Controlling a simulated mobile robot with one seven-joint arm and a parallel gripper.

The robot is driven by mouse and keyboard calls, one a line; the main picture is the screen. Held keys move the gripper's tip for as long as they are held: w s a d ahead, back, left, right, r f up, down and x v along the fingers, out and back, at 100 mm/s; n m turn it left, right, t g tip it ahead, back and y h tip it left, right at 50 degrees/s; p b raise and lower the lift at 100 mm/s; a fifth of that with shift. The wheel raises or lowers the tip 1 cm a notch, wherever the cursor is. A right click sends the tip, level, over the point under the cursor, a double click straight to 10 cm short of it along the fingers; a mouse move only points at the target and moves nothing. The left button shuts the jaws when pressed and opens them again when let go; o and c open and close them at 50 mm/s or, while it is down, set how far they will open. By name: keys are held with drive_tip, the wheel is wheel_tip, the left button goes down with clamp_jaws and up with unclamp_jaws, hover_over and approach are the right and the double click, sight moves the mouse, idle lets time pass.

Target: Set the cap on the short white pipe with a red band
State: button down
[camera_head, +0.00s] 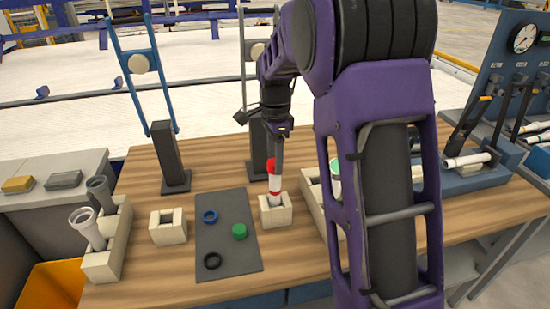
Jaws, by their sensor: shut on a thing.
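A short white pipe with a red band (275,184) stands upright in a cream square holder (275,214) in the middle of the table. A red cap (271,165) is at the pipe's top end. My gripper (276,160) points straight down over the pipe and is shut on the red cap. The finger partly hides the cap, so I cannot tell whether it is seated or only touching the rim.
A dark mat (228,260) left of the holder carries a blue ring (210,216), a green cap (239,231) and a black ring (212,261). An empty cream holder (168,228) stands left of the mat. My arm hides part of a cream rack (312,192) on the right.

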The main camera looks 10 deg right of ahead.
drive_tip(key=shift+f, duration=0.95)
idle(2.4)
unclamp_jaws()
idle(0.5)
drive_tip(key=shift+r+p, duration=1.3)
drive_tip(key=shift+r, duration=2.2)
